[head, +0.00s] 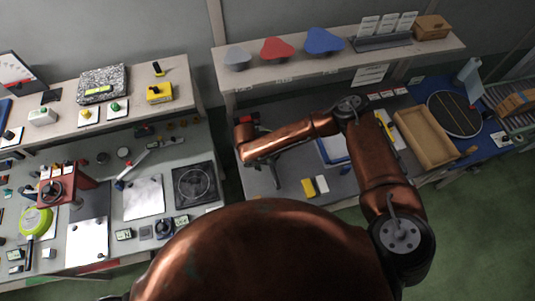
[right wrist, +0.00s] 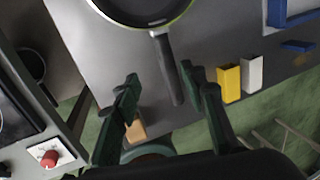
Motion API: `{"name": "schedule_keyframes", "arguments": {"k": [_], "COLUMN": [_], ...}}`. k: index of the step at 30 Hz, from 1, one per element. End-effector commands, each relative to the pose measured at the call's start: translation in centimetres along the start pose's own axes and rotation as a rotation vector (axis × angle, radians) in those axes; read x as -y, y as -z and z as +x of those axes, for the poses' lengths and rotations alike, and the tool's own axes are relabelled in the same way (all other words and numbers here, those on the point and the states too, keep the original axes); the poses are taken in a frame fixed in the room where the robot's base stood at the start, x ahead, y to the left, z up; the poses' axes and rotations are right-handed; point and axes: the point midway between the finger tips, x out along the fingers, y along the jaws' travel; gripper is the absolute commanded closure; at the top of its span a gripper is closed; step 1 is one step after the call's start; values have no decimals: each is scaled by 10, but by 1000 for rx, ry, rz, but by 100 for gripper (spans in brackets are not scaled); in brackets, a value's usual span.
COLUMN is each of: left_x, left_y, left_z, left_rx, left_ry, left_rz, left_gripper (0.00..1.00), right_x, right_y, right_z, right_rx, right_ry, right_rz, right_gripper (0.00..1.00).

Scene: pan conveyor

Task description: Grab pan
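A dark frying pan (right wrist: 145,8) with a thin green rim lies on the grey table at the top of the right wrist view, partly cut off by the frame. Its dark handle (right wrist: 168,68) points down toward my right gripper. My right gripper (right wrist: 160,74) is open, and the handle shows between its two green fingers, nearer the right one. I see no clear grip on it. In the head view my right gripper (head: 274,176) is over the middle table, and my arm hides most of this pan. Another pan, bright green (head: 37,221), lies on the left bench. My left gripper is not in view.
A yellow block (right wrist: 229,82) and a white block (right wrist: 252,74) stand right of the handle. A wooden tray (head: 427,135) lies farther right. A shelf with coloured pieces (head: 277,48) runs behind. The left bench holds a dark hob plate (head: 194,186). Green floor separates the tables.

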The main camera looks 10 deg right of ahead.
Motion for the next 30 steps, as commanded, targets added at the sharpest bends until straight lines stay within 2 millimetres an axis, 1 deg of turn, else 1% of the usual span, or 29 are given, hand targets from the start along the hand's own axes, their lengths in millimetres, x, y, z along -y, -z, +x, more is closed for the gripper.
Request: {"name": "schedule_keyframes", "arguments": {"k": [1, 4, 11, 17, 21, 24, 30], "left_x": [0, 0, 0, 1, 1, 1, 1], "left_y": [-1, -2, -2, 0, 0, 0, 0], "left_z": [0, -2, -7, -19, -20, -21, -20], "left_rx": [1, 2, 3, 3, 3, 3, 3], "left_ry": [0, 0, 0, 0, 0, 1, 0], "left_rz": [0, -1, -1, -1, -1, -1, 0], "left_gripper": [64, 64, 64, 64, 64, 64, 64], "right_x": [6, 12, 11, 11, 11, 11, 11], "right_y": [-5, -9, -10, -14, -14, -14, -14], "right_z": [0, 6, 29, 55, 72, 76, 77], "right_rx": [5, 5, 4, 6, 5, 6, 6], "right_ry": [14, 26, 24, 24, 24, 23, 23], "right_rz": [-8, -14, -15, -15, -13, -14, -14], "right_gripper": [61, 61, 61, 61, 61, 61, 62]}}
